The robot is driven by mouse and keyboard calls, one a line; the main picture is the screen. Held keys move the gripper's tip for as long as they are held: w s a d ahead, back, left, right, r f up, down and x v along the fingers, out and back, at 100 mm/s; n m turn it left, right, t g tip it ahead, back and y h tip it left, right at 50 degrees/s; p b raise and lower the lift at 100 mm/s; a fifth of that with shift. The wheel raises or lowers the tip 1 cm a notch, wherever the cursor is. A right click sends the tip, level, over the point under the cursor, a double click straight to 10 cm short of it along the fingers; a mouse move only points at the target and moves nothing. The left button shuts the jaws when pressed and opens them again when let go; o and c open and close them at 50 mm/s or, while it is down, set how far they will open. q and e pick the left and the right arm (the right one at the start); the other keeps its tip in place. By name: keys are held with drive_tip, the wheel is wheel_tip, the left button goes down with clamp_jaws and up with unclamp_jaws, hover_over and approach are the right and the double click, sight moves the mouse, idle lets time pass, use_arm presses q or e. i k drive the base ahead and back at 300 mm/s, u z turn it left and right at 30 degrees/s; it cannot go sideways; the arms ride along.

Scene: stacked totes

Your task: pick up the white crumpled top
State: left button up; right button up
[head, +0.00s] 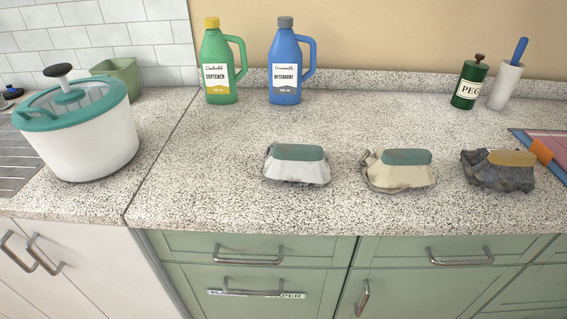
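The white crumpled top (297,174) lies bunched on the speckled countertop near its front edge, left of two similar bundles. A flat green block (298,152) sits on top of it and covers part of it. A cream crumpled cloth (399,176) with a green block lies to its right. A dark grey crumpled cloth (497,175) with an orange-yellow block lies farther right. Neither of my grippers shows in the head view.
A white tub with a teal lid (85,140) stands at the left. Green softener (219,72) and blue detergent (286,77) bottles stand at the back. A dark green peg bottle (468,88) and a white cup (503,88) stand back right. The counter (230,180) around the white top is clear.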

sight(286, 163)
drive_tip(key=u, duration=0.55)
drive_tip(key=k, duration=1.3)
drive_tip(key=u, duration=1.1)
drive_tip(key=i, duration=0.8)
drive_tip(key=z, duration=0.45)
drive_tip(key=i, duration=0.75)
drive_tip(key=z, duration=0.75)
